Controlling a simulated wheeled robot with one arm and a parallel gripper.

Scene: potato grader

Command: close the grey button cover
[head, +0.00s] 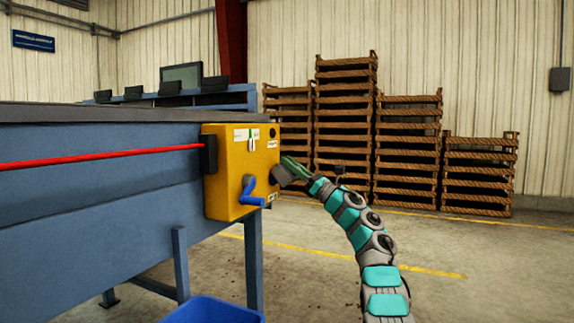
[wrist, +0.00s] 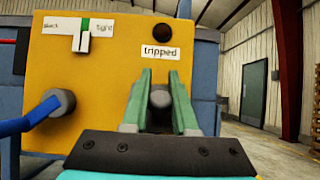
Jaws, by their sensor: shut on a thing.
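A yellow control box (head: 226,158) hangs on the end of the blue machine. The grey button cover (head: 281,177) is at the box's right side and looks tilted out from it. In the wrist view a rounded dark grey part of the cover (wrist: 160,98) sits between my green fingers, below the "tripped" label (wrist: 159,50). My gripper (head: 292,168) is shut on the cover; in the wrist view the fingers (wrist: 160,76) stand on both sides of it. The button is hidden behind the cover and fingers.
A blue lever (wrist: 32,116) on a grey hub stands left of my gripper. A dark round lamp (wrist: 162,33) and a slack/tight gauge (wrist: 84,34) are above. A red cord (head: 100,157) runs to the box. Wooden crates (head: 346,120) stand behind; the floor to the right is clear.

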